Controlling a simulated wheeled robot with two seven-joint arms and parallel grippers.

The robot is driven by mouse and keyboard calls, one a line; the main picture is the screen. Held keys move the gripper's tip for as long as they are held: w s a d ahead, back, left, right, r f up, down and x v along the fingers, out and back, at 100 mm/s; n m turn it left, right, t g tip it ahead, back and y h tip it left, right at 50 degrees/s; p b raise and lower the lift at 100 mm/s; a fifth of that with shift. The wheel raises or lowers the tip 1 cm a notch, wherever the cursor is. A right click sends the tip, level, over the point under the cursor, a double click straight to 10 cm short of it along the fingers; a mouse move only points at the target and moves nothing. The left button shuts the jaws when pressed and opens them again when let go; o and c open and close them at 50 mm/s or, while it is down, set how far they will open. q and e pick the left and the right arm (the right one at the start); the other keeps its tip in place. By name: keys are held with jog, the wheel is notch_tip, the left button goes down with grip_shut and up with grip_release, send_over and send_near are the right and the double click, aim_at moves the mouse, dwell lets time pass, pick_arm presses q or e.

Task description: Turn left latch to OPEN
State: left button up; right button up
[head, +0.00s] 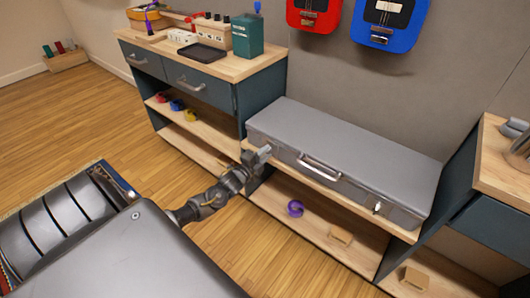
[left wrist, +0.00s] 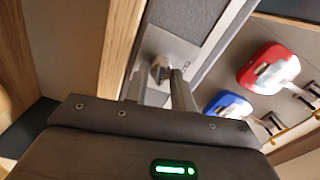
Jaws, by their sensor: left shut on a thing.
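A closed grey case (head: 340,150) lies on the wooden shelf between two cabinets in the head view. Its left latch is hidden behind my gripper in the head view; in the left wrist view the latch (left wrist: 160,68) shows as a small metal knob on the case front. The right latch (head: 378,207) shows near the case's right end. My left gripper (head: 263,152) is at the left end of the case front, and in the left wrist view its fingers (left wrist: 158,88) are shut on the left latch. I cannot tell how far the latch is turned. My right gripper is not in view.
A dark cabinet with a wooden top (head: 262,62) stands left of the case, bearing a green box (head: 247,36) and a black tray (head: 202,54). A purple roll (head: 295,208) lies on the lower shelf.

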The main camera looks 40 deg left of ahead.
pick_arm(q)
jog(key=shift+m, duration=1)
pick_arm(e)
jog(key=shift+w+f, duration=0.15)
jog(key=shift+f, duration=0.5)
pick_arm(q)
jog(key=o, duration=1)
jog(key=shift+c, duration=0.2)
jog(key=shift+s+p, duration=0.1)
jog(key=shift+p, duration=0.2)
jog(key=s+p, duration=0.1)
jog(key=s, duration=0.9)
jog(key=shift+s+d, duration=0.15)
jog(key=shift+s, duration=0.15)
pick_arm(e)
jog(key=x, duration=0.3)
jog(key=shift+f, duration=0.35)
